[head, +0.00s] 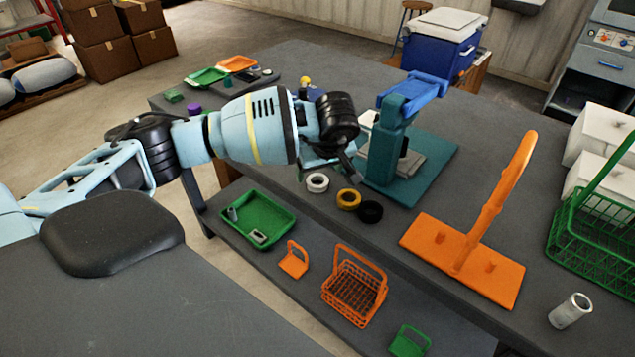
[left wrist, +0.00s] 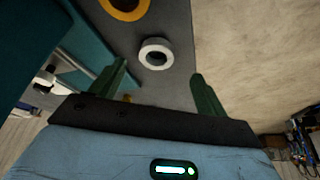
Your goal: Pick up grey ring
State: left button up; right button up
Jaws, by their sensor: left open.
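The light grey ring (head: 317,188) lies flat on the dark table near its front edge, left of a yellow ring (head: 348,207) and a black ring (head: 370,212). My left gripper (head: 343,166) is just behind and above the grey ring in the head view, partly hidden by its own wrist. In the left wrist view the open, empty fingers (left wrist: 160,88) stand apart, with the grey ring (left wrist: 144,58) beyond them, roughly between their tips. The yellow ring (left wrist: 124,15) is cut off at the top. My right gripper is not in view.
A teal press (head: 430,172) stands close behind the rings. An orange stand (head: 420,237) with an upright post is to the right. A lower shelf (head: 250,262) in front holds a green tray (head: 285,224) and an orange basket (head: 354,290).

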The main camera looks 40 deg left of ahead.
aim_at(317, 185)
pick_arm(q)
jog(key=x, duration=0.5)
jog(key=shift+w+d, duration=0.15)
jog(key=shift+d, duration=0.05)
jog(key=c, duration=1.2)
jog(key=shift+r, duration=0.1)
